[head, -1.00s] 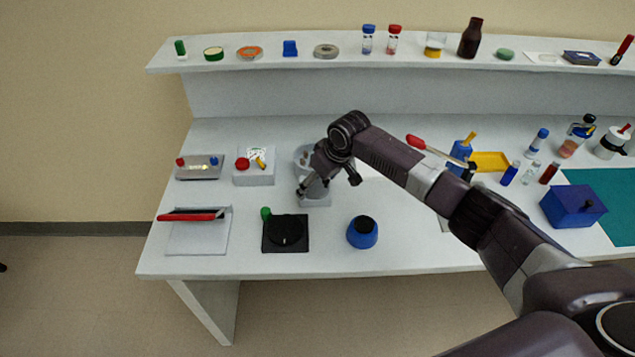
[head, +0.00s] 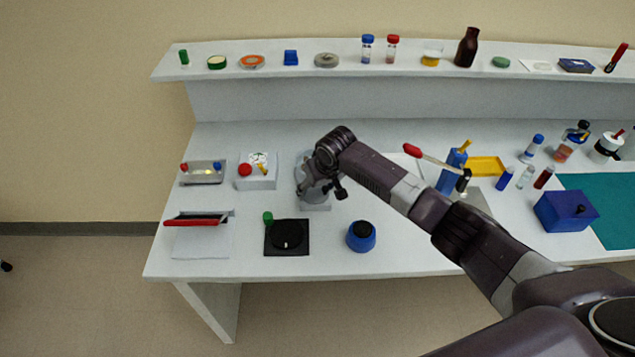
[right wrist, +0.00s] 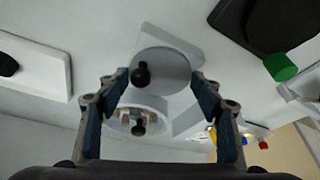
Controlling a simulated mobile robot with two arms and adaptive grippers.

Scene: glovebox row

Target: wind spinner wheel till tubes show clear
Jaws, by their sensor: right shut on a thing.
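The grey spinner (head: 312,200) stands near the left-middle of the bench in the head view, partly hidden by my right gripper (head: 320,191). In the right wrist view its round pale wheel (right wrist: 172,70) lies between the two fingertips of my right gripper (right wrist: 160,84), which is shut on it. A black knob (right wrist: 141,75) sticks out at the wheel's edge. A pale ring-shaped part (right wrist: 156,103) behind it holds small brownish pieces, perhaps the tubes, and a second black knob (right wrist: 138,126). I cannot tell how clear the tubes are. My left gripper is not in view.
A black pad with a round disc (head: 287,236) and a blue round pot (head: 361,237) stand in front of the spinner. A white box with a red knob (head: 257,180) stands to its left. A blue box (head: 566,210) and bottles are at the right.

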